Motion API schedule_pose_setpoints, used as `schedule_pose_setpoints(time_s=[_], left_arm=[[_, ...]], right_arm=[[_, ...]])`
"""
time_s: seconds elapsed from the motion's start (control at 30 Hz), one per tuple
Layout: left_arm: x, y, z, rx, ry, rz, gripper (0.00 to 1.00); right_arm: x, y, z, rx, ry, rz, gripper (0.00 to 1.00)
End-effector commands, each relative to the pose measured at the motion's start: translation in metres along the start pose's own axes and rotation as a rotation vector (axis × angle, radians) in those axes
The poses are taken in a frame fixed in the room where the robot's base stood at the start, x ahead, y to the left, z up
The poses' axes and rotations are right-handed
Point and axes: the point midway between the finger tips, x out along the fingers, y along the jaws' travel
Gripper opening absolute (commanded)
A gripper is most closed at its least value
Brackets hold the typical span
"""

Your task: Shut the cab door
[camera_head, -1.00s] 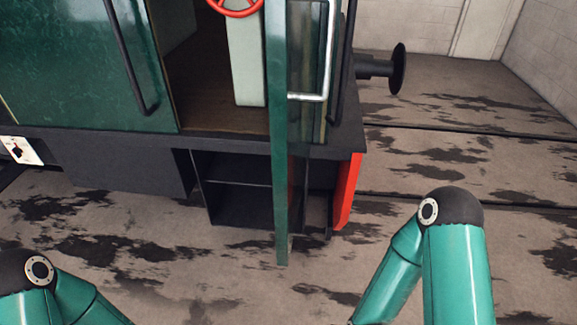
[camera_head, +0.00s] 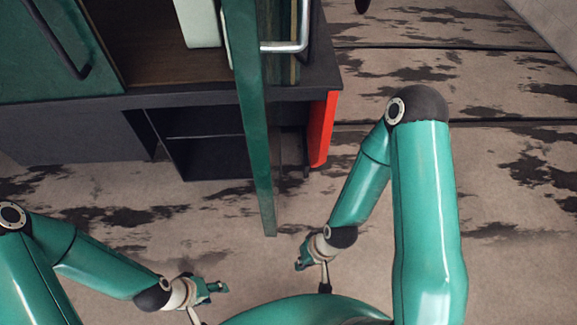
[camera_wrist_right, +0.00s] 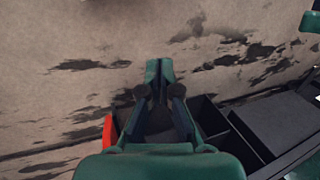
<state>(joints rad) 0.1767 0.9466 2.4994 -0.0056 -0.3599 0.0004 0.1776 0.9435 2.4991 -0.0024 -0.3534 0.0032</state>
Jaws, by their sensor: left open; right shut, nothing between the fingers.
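The cab door (camera_head: 252,110) is a dark green panel seen nearly edge-on in the head view. It stands open, sticking out from the cab toward me, with a silver handle (camera_head: 286,47) on its right side. My left gripper (camera_head: 219,289) is open and empty, low and left of the door's lower end. My right gripper (camera_head: 301,258) is shut and empty, just right of and below the door's lower end. Both look apart from the door. The right gripper's closed fingers (camera_wrist_right: 159,70) point away over the floor in the right wrist view.
The cab floor (camera_head: 150,60) shows through the open doorway. A red panel (camera_head: 322,130) and dark step recess (camera_head: 210,150) sit below the cab. A dark grab rail (camera_head: 60,45) is at left. The stained floor (camera_head: 500,190) at right is clear.

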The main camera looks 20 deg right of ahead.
Motion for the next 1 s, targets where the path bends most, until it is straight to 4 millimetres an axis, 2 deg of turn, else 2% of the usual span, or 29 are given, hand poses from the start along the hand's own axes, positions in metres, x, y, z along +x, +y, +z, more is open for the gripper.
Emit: schedule_pose_setpoints(time_s=[0.13,0.23,0.37,0.47,0.57,0.67,0.7,0.8,0.9,1.0], left_arm=[[0.008,-0.003,0.0,0.0,0.001,0.0,0.51],[0.019,-0.007,0.0,0.0,0.001,0.0,0.51],[0.04,-0.014,-0.001,0.0,0.001,0.0,0.51],[0.057,-0.021,-0.001,0.0,0.001,0.0,0.51],[0.074,-0.027,-0.001,0.0,0.001,0.0,0.51],[0.09,-0.032,-0.001,0.0,0.001,0.0,0.51],[0.096,-0.035,-0.001,0.0,0.001,0.0,0.51],[0.107,-0.039,-0.001,0.0,0.001,0.0,0.51],[0.116,-0.042,-0.001,0.0,0.001,0.0,0.51],[0.12,-0.043,-0.001,0.0,0.001,0.0,0.51]], right_arm=[[-0.002,0.015,-0.006,0.1,-0.023,0.014,0.0],[-0.009,0.031,-0.01,0.272,-0.07,0.024,0.0],[-0.029,0.048,-0.016,0.612,-0.165,-0.006,0.0],[-0.058,0.047,-0.025,0.923,-0.265,-0.102,0.0],[-0.1,0.036,-0.041,1.198,-0.381,-0.268,0.0],[-0.156,0.022,-0.059,1.391,-0.504,-0.481,0.0],[-0.181,0.018,-0.066,1.44,-0.551,-0.57,0.0],[-0.242,0.009,-0.075,1.497,-0.663,-0.772,0.0],[-0.293,0.004,-0.075,1.489,-0.749,-0.923,0.0],[-0.329,0.001,-0.07,1.462,-0.807,-1.016,0.0]])
